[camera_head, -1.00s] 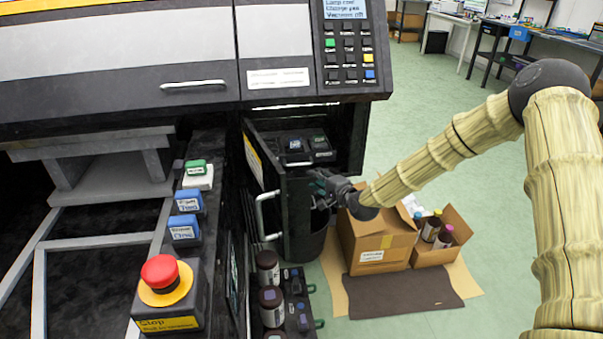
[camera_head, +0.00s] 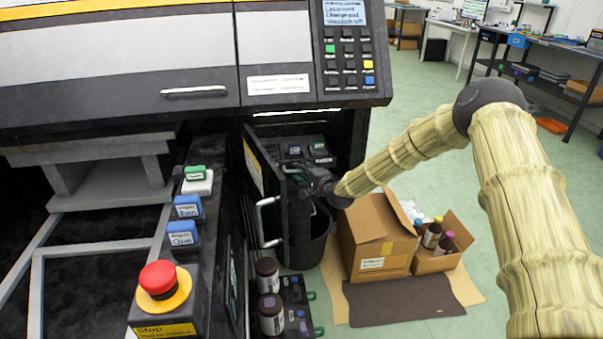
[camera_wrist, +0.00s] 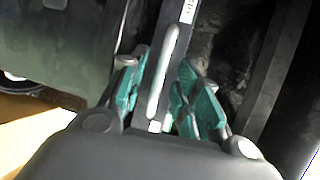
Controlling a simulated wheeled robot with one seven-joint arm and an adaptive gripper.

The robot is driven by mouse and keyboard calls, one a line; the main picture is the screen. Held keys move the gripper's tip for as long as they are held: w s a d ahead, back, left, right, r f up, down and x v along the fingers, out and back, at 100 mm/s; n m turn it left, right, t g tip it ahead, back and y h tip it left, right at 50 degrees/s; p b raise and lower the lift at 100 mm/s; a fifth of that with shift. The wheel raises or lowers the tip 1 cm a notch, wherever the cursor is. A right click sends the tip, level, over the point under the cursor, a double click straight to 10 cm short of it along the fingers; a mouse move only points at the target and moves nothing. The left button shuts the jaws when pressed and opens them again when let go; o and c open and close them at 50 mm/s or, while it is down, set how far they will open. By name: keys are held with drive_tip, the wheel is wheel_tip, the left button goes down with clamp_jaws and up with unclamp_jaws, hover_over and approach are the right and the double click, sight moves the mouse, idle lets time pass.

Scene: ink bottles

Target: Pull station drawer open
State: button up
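A dark station front (camera_head: 299,225) stands below the control panel, with a pale upright handle (camera_head: 262,222) on its left side. I cannot tell whether it is a drawer or a door. My gripper (camera_head: 311,180) is at the upper right of this front, in the head view partly lost against the dark parts. In the wrist view the teal-padded fingers (camera_wrist: 165,95) are apart, with a pale bar handle (camera_wrist: 163,75) running between them. Whether the pads touch the bar, and whether it is the same handle, I cannot tell.
Dark bottles (camera_head: 271,315) stand in a low tray at the front. A cardboard box (camera_head: 378,235) and a smaller box with bottles (camera_head: 432,262) sit on the floor to the right. A red stop button (camera_head: 158,278) is at lower left. Open floor lies beyond the boxes.

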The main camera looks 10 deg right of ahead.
drive_tip(key=shift+w+a, duration=0.1)
drive_tip(key=shift+w, duration=0.05)
clamp_jaws()
